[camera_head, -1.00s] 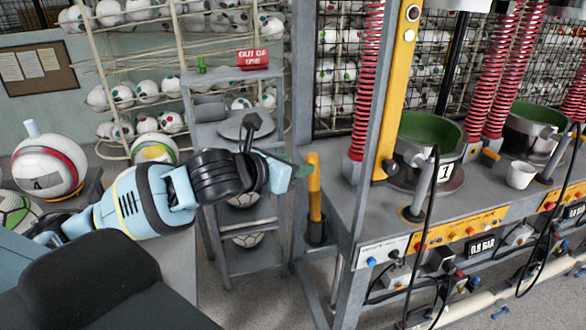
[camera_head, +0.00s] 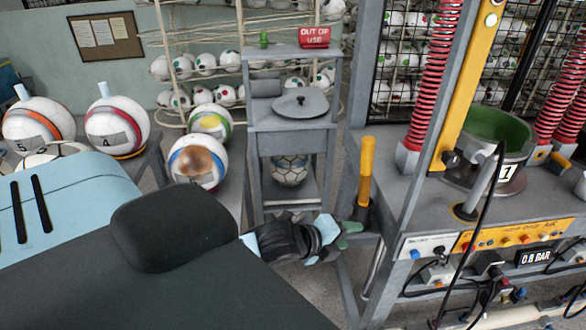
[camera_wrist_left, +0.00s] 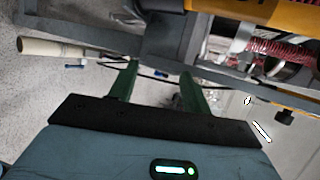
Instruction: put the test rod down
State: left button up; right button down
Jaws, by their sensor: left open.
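The test rod, a yellow-orange rod (camera_head: 367,168), stands upright in a dark cup (camera_head: 359,214) at the left corner of the press bench. Its lower end is hidden inside the cup. My left gripper (camera_head: 352,233) is low in front of the cup, beside the bench's left end. I cannot tell whether it touches the cup. In the left wrist view its two green fingers (camera_wrist_left: 160,72) are apart with nothing held between them. My right gripper is not in view.
The press bench (camera_head: 400,205) carries a red spring (camera_head: 433,75), a yellow post (camera_head: 465,75) and a numbered pot (camera_head: 492,150). A grey stand (camera_head: 292,122) with an "OUT OF USE" sign (camera_head: 314,37) is behind. Several balls stand at left.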

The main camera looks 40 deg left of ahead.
pick_arm(q)
jog(key=s+d+f+n+g, duration=0.1)
jog(key=s+d+f+n, duration=0.1)
jog(key=s+f+n, duration=0.8)
jog(key=s+d+f+n+g+y, duration=0.1)
jog(key=s+d+f+n, duration=0.2)
jog(key=s+f+n, duration=0.7)
notch_tip(320, 180, down, 2)
jog(key=s, duration=0.2)
jog(key=shift+s+d+f+n+g+y, duration=0.25)
jog(key=shift+s+n+g+y, duration=0.05)
jog(key=shift+s+g, duration=0.1)
jog(key=shift+w, duration=0.1)
